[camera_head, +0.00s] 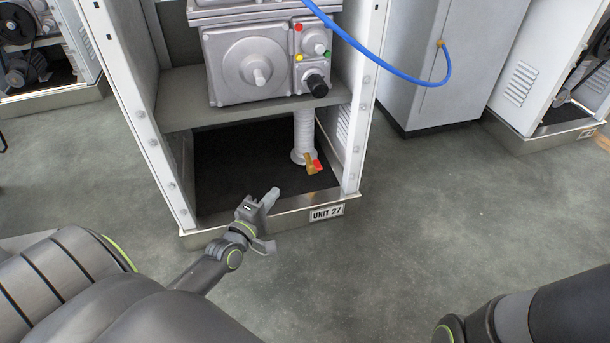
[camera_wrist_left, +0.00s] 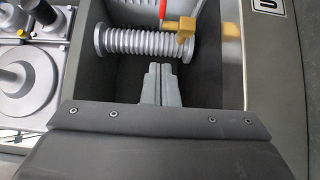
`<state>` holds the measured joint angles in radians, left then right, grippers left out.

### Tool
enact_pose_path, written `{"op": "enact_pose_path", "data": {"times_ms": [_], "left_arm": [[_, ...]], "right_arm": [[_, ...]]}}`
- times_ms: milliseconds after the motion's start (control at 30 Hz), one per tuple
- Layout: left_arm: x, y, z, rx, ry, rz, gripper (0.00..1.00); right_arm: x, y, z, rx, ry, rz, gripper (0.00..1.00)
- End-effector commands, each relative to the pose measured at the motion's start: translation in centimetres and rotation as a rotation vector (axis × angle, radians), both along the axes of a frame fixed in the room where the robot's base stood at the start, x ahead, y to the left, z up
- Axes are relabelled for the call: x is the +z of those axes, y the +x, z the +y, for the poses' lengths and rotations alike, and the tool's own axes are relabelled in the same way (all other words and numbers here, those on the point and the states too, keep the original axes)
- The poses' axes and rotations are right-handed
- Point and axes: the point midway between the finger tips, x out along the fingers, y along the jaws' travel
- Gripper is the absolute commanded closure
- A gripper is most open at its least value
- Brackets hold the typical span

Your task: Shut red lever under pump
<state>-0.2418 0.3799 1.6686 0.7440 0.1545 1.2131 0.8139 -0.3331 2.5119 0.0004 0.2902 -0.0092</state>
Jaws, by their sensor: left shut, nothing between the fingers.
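The red lever (camera_head: 318,166) sits on a brass valve (camera_head: 310,158) at the lower end of a ribbed grey pipe (camera_head: 304,130) under the grey pump (camera_head: 247,63). In the left wrist view the red lever (camera_wrist_left: 162,9) is partly cut off at the top edge, beside the brass valve (camera_wrist_left: 185,35). My left gripper (camera_head: 273,193) is shut and empty at the front of the open cabinet bay, left of the valve and apart from it. In the left wrist view its fingertips (camera_wrist_left: 163,68) point toward the ribbed pipe. My right gripper is out of view.
The cabinet's white posts (camera_head: 147,135) and metal front sill (camera_head: 290,210), with a UNIT 27 plate (camera_head: 327,213), frame the bay. A shelf (camera_head: 180,112) bears the pump above. A blue hose (camera_head: 385,66) loops at the right. The floor in front is clear.

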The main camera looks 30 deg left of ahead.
Motion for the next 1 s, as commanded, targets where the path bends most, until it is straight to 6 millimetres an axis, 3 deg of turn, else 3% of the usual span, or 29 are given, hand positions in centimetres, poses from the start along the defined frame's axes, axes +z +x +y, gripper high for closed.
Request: {"op": "enact_pose_path", "data": {"times_ms": [233, 367, 867, 1000], "left_arm": [[0.0, 0.2, 0.0, 0.0, 0.001, 0.0, 1.0], [0.0, 1.4, 0.1, 0.0, 0.002, -0.001, 1.0], [-0.1, 10.5, 0.8, 0.0, 0.002, 0.0, 1.0], [0.1, 12.0, -0.9, 0.0, -0.001, 0.0, 1.0]], "right_arm": [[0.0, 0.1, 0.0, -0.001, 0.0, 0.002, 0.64], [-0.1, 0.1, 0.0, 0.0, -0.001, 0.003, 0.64], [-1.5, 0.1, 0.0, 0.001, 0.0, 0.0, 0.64], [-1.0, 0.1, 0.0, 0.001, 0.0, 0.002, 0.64]]}}
